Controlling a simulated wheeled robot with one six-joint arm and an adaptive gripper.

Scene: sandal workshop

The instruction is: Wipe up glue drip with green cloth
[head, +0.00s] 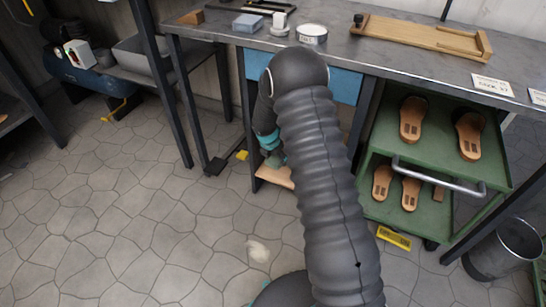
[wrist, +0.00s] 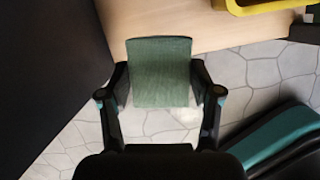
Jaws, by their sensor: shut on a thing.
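My gripper (wrist: 161,85) is shut on the green cloth (wrist: 160,60), which spans the space between the two fingers in the wrist view. In the head view my gripper (head: 270,148) is low in front of the bench, partly hidden by my arm, with a bit of the cloth (head: 276,159) showing. A pale, cream-white patch (head: 258,251) that looks like the glue drip lies on the stone floor, left of my arm. The cloth is apart from it. A pale blur (wrist: 187,117) also shows on the floor in the wrist view, just below the cloth.
A wooden board (head: 276,176) is low under the workbench (head: 400,70), near my gripper. A green trolley (head: 384,147) with sandals stands right, a metal bin (head: 505,250) farther right. A yellow sign (head: 394,238) lies by the trolley. The floor at left is open.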

